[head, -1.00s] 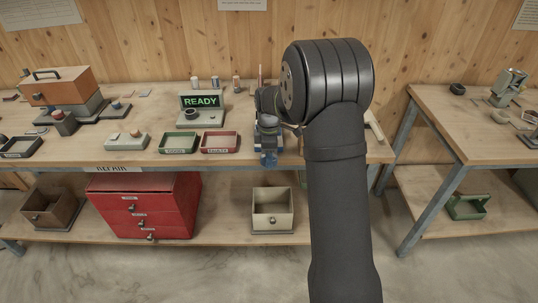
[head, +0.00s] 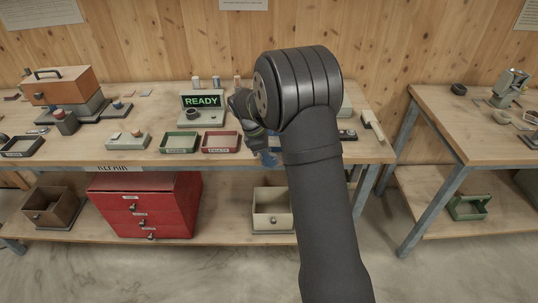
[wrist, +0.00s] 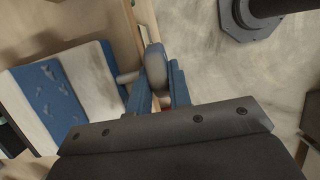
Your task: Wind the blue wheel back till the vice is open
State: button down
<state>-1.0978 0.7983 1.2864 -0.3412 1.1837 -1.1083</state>
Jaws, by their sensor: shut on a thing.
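In the wrist view, my gripper (wrist: 160,98) has its two blue fingers on either side of a rounded wheel (wrist: 155,66), seen nearly edge-on. A short pale shaft runs left from the wheel toward a blue and pale grey block (wrist: 62,92), which seems to be part of the vice. The gap between the vice jaws cannot be made out. In the head view, my gripper (head: 267,156) is at the front edge of the bench, and my arm hides most of the vice.
Left of my gripper, a red tray (head: 221,142) and a green tray (head: 180,143) sit before a display reading READY (head: 203,101). A cream open bin (head: 272,213) stands on the shelf below. Several small objects lie on the bench right of my arm.

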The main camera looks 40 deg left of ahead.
jog(key=t+h, duration=0.3)
jog(key=shift+s+a+f, duration=0.25)
jog(key=shift+s+a, duration=0.1)
jog(key=shift+s+a+f+t+h, duration=0.1)
jog(key=shift+f+t+h, duration=0.05)
jog(key=shift+t+h, duration=0.6)
jog(key=shift+s+a+f+t+h, duration=0.1)
jog(key=shift+t+h, duration=0.65)
jog(key=c, duration=1.3)
grip_release()
jog(key=v, duration=1.7)
jog(key=shift+s+a+f, duration=0.2)
jog(key=shift+f, duration=0.05)
